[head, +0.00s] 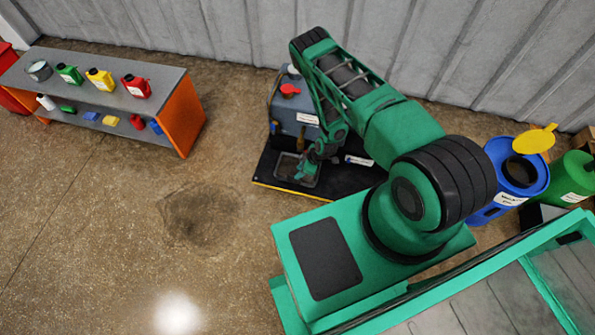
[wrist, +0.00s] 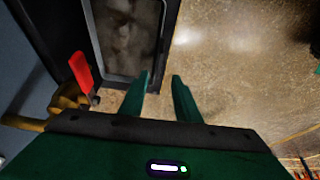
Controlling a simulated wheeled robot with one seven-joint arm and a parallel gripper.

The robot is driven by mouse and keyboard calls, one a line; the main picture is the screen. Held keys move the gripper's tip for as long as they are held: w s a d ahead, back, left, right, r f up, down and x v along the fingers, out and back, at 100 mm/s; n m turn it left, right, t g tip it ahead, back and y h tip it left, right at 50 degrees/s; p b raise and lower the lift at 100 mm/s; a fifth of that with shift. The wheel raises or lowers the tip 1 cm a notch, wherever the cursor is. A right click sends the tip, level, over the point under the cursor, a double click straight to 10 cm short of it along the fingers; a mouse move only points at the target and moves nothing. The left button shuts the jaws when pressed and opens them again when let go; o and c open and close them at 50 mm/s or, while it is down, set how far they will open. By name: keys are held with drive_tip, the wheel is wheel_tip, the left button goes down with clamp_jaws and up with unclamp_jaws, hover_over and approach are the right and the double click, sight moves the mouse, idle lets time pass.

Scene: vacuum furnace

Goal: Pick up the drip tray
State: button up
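The drip tray (head: 286,167) is a shallow dark tray with a grey floor, on a black platform in front of the vacuum pump unit (head: 291,112). It also shows at the top of the wrist view, where its dark right rim (wrist: 168,38) runs towards my fingers. My gripper (head: 304,174) is over the tray's right part in the head view. In the wrist view my gripper (wrist: 161,80) is open, with a clear gap between its green fingers. The rim's near end lines up with that gap. I cannot tell whether the fingers touch it.
A red-handled valve (wrist: 81,72) with brass fittings sits left of the fingers. The platform (head: 267,172) has a yellow front edge. A shelf (head: 110,75) with bottles stands left, and a blue bin (head: 520,170) with a yellow lid right. Front-left floor is clear.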

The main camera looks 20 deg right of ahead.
drive_tip(key=shift+d+x, duration=0.25)
drive_tip(key=shift+x, duration=3.45)
drive_tip(key=shift+d, duration=0.15)
clamp_jaws()
